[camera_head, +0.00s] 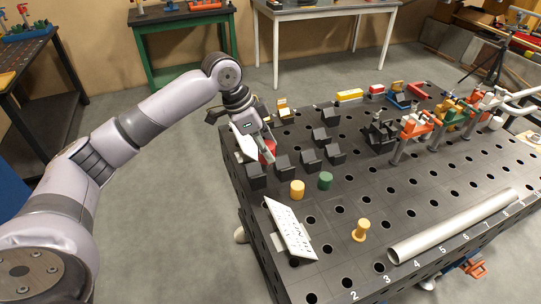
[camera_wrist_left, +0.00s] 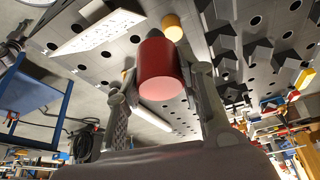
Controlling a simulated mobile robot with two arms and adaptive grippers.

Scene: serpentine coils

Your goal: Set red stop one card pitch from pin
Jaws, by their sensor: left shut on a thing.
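The red stop (camera_head: 268,151) is a short red cylinder, partly hidden by my left gripper (camera_head: 266,152) at the table's far left edge. In the left wrist view the red stop (camera_wrist_left: 160,72) sits between the two fingers of my left gripper (camera_wrist_left: 163,80), which is shut on it. A yellow cylinder (camera_head: 297,190) and a green one (camera_head: 325,181) stand nearer the front. I cannot tell which piece the task calls the pin. A white plate with black markings (camera_head: 287,227) leans at the left edge. My right gripper is not in view.
Several black V-blocks (camera_head: 310,159) stand close to my left gripper. A long pale tube (camera_head: 450,228) lies along the front of the perforated black table (camera_head: 400,190). Colored clamps (camera_head: 415,128) crowd the back right. The table's middle is mostly clear.

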